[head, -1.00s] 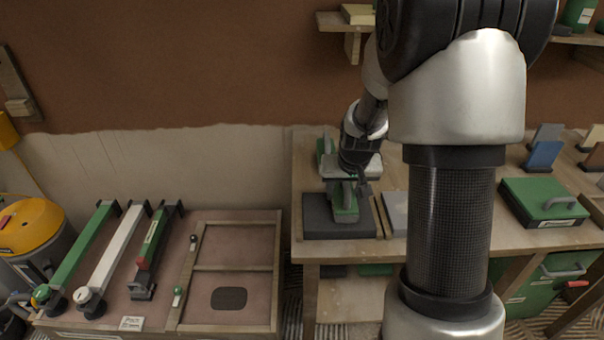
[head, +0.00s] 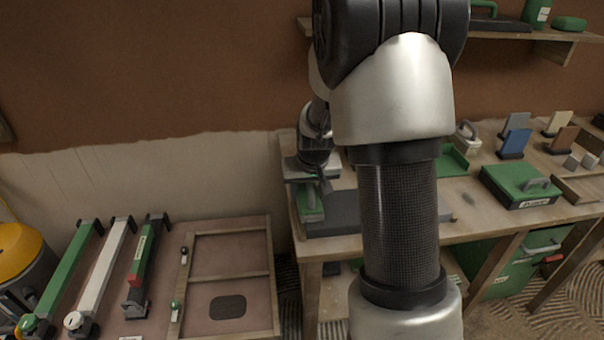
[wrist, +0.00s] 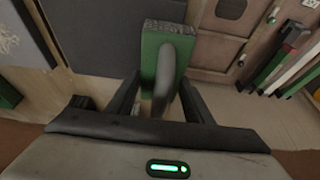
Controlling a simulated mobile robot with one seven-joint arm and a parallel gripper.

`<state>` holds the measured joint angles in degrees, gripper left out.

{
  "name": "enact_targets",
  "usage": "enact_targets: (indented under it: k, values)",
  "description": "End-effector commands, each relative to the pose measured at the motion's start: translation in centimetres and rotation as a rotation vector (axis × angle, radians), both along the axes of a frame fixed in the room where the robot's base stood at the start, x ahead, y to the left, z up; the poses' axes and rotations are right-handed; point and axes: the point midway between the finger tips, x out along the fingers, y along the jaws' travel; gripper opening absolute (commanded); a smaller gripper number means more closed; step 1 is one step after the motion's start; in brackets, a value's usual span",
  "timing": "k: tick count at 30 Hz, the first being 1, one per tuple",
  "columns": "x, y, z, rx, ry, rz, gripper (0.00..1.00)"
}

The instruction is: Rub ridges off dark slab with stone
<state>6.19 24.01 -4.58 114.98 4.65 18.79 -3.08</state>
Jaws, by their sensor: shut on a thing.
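The dark slab (head: 346,214) lies flat on the left end of the bench, partly hidden behind my arm. In the wrist view the dark slab (wrist: 92,30) is at upper left. My gripper (head: 312,180) is shut on the grey handle (wrist: 165,75) of the green-backed stone (head: 311,210). The stone (wrist: 153,52) has a speckled grey end and shows just right of the slab's edge in the wrist view. In the head view it overlaps the slab's left end. I cannot tell whether it touches the slab. No ridges can be made out on the slab.
A lighter panel with white marks (wrist: 15,42) lies beyond the slab. A green case (head: 520,186) and several small upright blocks stand further right on the bench (head: 462,232). A low table at left holds long-handled tools (head: 100,270) and a framed panel (head: 230,262). A shelf is above.

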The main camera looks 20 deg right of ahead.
Motion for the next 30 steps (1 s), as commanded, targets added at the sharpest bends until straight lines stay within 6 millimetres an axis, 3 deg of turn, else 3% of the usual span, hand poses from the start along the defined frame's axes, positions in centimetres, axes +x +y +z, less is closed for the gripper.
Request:
enact_targets:
  k: [2,18,30]
  values:
    - [0.3,-0.1,2.6,-0.002,-0.009,0.000,0.22]
    - [0.9,-0.1,7.2,-0.002,-0.006,0.002,0.22]
    - [1.0,-0.2,8.1,-0.002,-0.005,0.002,0.22]
